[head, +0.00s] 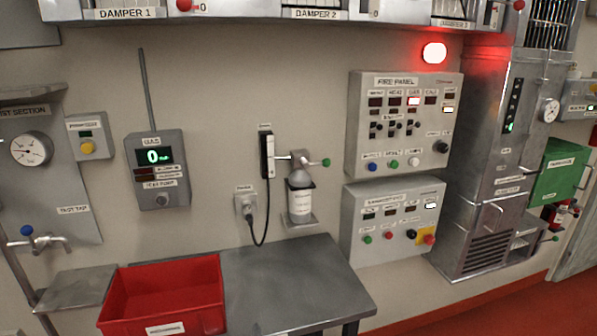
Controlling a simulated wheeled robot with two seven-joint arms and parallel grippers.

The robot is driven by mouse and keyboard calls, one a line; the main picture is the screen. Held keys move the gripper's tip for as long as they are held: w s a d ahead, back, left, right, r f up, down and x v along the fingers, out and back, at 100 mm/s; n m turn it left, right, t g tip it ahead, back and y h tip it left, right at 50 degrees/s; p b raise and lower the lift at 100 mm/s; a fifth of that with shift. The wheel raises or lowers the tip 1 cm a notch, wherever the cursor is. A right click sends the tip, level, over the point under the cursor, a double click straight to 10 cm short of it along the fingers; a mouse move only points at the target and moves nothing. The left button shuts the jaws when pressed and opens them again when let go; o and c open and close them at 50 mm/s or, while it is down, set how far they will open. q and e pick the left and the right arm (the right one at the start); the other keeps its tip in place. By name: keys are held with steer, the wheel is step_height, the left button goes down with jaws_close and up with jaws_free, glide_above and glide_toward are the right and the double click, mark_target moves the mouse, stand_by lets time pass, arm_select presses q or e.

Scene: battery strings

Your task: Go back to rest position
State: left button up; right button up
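Neither of my grippers shows in the head view, and no part of my arms is in the picture. Whether they are open or shut, or hold anything, cannot be seen. The view looks onto a wall of equipment above a grey metal bench (290,283). The task line names no object of its own.
A red bin (165,288) stands on the bench's left part. Above it hang a gauge box (157,170), a corded handset (266,155) and a bottle (300,198) in a holder. The fire panel (405,125) and a tall metal cabinet (500,170) stand right. Red floor (490,310) shows lower right.

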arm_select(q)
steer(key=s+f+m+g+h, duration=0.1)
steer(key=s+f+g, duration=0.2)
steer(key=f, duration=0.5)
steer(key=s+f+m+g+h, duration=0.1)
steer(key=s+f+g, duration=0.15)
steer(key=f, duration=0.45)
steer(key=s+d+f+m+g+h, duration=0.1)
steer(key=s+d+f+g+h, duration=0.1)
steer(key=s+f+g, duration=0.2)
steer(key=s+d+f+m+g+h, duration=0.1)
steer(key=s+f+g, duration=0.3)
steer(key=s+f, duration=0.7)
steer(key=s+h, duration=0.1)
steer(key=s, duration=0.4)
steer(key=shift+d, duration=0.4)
